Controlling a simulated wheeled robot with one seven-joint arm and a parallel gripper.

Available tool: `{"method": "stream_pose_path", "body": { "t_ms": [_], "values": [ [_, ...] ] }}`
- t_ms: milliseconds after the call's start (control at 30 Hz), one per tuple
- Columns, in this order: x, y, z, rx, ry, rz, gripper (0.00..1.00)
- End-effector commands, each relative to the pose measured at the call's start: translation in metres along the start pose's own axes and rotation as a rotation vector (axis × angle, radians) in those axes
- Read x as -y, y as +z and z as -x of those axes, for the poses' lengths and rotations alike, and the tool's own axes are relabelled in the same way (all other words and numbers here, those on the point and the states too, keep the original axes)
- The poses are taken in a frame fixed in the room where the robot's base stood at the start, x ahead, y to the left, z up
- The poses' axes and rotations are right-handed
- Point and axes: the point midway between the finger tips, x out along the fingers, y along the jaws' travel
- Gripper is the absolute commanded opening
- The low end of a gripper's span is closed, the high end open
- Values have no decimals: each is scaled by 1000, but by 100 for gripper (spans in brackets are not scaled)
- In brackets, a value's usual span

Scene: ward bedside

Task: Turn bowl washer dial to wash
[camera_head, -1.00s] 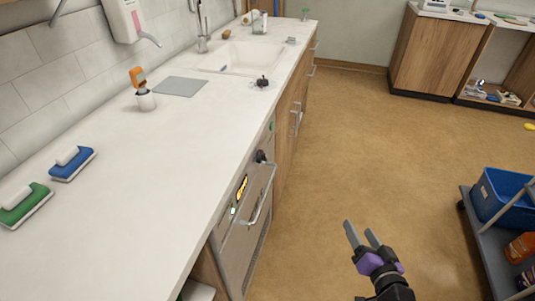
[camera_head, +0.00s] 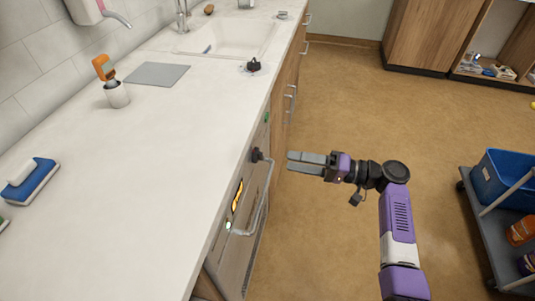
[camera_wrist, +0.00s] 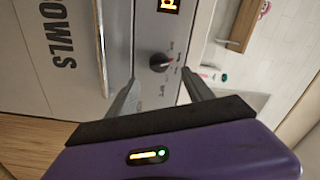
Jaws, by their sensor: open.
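The bowl washer (camera_head: 236,232) is built in under the counter, with a bar handle (camera_head: 262,202) across its front. Its black dial (camera_head: 257,155) sits on the control strip near the far end. In the wrist view the dial lies beyond and between the two fingertips (camera_wrist: 163,90). The dial labels are too small to read.
The white counter (camera_head: 150,180) runs along the left with a sink (camera_head: 235,38), a grey mat (camera_head: 157,74) and a thermometer in a cup (camera_head: 115,93). A cart with a blue bin (camera_head: 503,180) stands at the right. The floor between is clear.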

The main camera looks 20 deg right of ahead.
Motion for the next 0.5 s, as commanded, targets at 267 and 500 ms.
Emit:
{"method": "stream_pose_path", "body": {
  "t_ms": [267, 500],
  "values": [
    [0, 1, -38, 4, 2, 2, 60],
    [0, 1, -68, 1, 3, 3, 60]
  ]
}}
